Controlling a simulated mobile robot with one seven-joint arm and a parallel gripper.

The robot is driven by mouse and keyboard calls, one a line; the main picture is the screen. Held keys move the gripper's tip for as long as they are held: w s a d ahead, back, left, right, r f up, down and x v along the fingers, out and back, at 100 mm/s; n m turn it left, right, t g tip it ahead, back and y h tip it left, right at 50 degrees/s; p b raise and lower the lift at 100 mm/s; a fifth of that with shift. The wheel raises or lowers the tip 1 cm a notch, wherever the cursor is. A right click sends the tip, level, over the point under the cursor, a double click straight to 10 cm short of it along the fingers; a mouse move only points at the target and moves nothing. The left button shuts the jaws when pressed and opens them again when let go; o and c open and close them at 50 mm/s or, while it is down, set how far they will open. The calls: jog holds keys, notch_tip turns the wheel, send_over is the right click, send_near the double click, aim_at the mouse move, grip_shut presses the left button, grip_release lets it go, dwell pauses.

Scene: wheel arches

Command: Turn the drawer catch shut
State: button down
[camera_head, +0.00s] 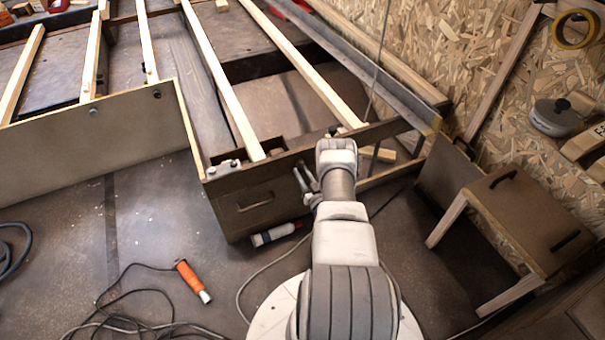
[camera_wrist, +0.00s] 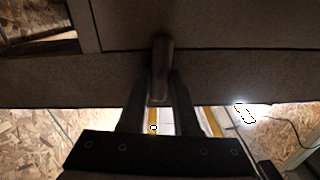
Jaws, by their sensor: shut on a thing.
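The drawer catch (camera_wrist: 161,68) is a small dark upright bar on a brown wooden panel (camera_wrist: 220,75) in the wrist view. My gripper (camera_wrist: 161,82) has one finger on each side of it and is shut on it. In the head view, my gripper (camera_head: 308,184) is at the brown front of the wooden frame, right of a drawer front (camera_head: 255,203) with a dark pull. My arm hides part of this front, and the catch cannot be made out there.
A small wooden stool-like unit (camera_head: 520,215) stands at the right. Pale wooden slats (camera_head: 225,85) cross the frame. The floor at left front is mostly open.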

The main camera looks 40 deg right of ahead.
jog(key=shift+w+n, duration=0.1)
jog(key=shift+n, duration=0.6)
jog(key=c, duration=0.6)
grip_release()
jog(key=shift+c, duration=0.2)
jog(key=shift+a, duration=0.1)
